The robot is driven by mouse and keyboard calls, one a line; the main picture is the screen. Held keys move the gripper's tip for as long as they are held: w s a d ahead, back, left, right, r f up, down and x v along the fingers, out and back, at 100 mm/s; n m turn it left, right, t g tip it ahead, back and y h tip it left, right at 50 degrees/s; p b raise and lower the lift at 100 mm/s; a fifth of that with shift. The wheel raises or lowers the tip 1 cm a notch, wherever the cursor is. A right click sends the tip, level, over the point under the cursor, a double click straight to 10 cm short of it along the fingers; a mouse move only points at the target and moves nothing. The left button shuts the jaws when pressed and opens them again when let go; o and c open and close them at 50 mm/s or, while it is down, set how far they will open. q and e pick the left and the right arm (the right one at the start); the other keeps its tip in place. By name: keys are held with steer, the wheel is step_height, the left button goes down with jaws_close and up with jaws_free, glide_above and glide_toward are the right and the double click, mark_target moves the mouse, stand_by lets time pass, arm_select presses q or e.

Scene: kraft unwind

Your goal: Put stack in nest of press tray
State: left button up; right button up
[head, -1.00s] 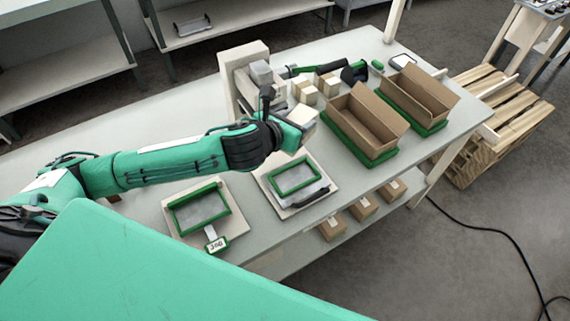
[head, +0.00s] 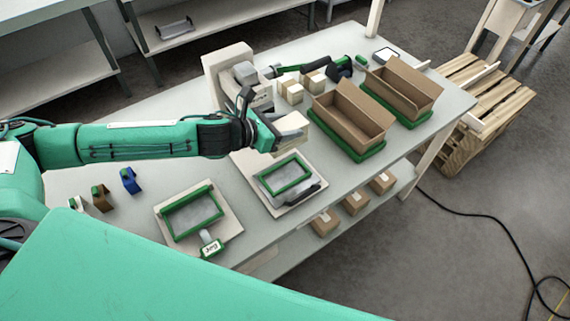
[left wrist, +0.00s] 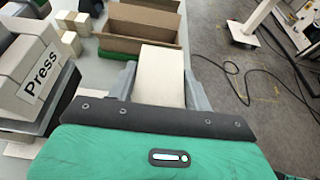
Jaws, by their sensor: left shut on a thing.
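My left gripper (head: 272,130) is shut on a cream stack (head: 291,125), held above the table. In the left wrist view the stack (left wrist: 162,75) sits between the two grey fingers. A green-framed tray (head: 285,178) with a grey inside lies on a pale board below and a little right of the gripper; its nest looks empty. I take it for the press tray. The press (head: 226,65) stands behind my gripper; its "Press" label (left wrist: 38,75) shows in the left wrist view. My right gripper is not in view.
A second green-framed tray (head: 193,212) with a number display (head: 210,247) lies to the left. Two open cardboard boxes (head: 352,117) (head: 402,87) stand in green bases at the right. Small cartons (head: 291,92) stand behind. Blue and brown holders (head: 130,181) stand at the left.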

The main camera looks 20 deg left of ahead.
arm_select(q)
step_height(320, 180, down, 14)
steer(key=shift+f+p, duration=0.15)
steer(key=shift+p, duration=0.25)
steer(key=shift+f, duration=0.5)
steer(key=shift+f, duration=0.2)
steer(key=o, duration=1)
